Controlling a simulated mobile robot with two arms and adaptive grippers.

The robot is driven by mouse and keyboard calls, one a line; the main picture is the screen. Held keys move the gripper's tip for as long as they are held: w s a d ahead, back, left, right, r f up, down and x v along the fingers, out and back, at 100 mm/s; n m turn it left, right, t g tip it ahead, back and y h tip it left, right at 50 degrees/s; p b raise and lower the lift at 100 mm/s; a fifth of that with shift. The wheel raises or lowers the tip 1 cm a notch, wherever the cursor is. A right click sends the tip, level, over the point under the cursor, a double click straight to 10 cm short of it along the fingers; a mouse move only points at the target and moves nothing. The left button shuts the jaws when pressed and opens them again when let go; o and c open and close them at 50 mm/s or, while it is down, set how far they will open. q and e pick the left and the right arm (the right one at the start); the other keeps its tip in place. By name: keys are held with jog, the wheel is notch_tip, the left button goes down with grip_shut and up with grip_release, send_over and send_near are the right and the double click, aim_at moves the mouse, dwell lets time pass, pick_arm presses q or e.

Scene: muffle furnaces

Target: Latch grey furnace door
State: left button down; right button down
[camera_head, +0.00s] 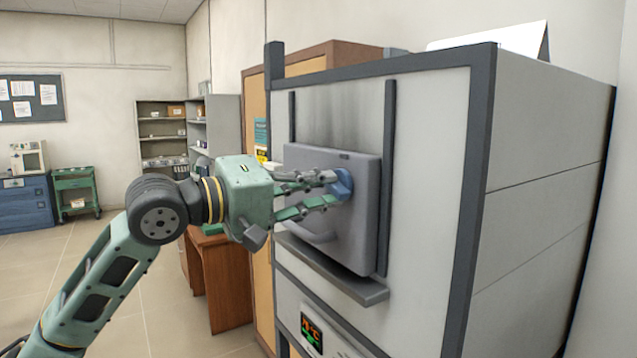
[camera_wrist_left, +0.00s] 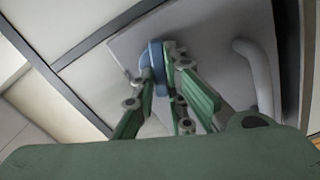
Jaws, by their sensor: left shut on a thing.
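The grey furnace (camera_head: 535,150) stands at the right in the head view. Its grey door (camera_head: 350,235) lies flat against the front, between two dark vertical rails. A blue knob (camera_head: 343,184) sits on the door's right part. My left gripper (camera_head: 335,188) is shut on the blue knob, with its fingers on either side of it. In the left wrist view the fingers close around the blue knob (camera_wrist_left: 157,65). A curved grey handle (camera_head: 305,230) is on the door below the gripper; it also shows in the left wrist view (camera_wrist_left: 262,75). My right gripper is not in view.
A dark ledge (camera_head: 335,272) juts out under the door, above a lit display (camera_head: 311,333). A wooden cabinet (camera_head: 258,110) and a brown desk (camera_head: 228,280) stand behind my left arm. The floor at the left is open.

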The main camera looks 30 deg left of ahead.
pick_arm(q)
jog(key=shift+f+n+p, duration=0.1)
jog(key=shift+n+p, duration=0.25)
jog(key=shift+n, duration=1.75)
jog(key=c, duration=1.8)
grip_release()
jog(key=v, duration=1.2)
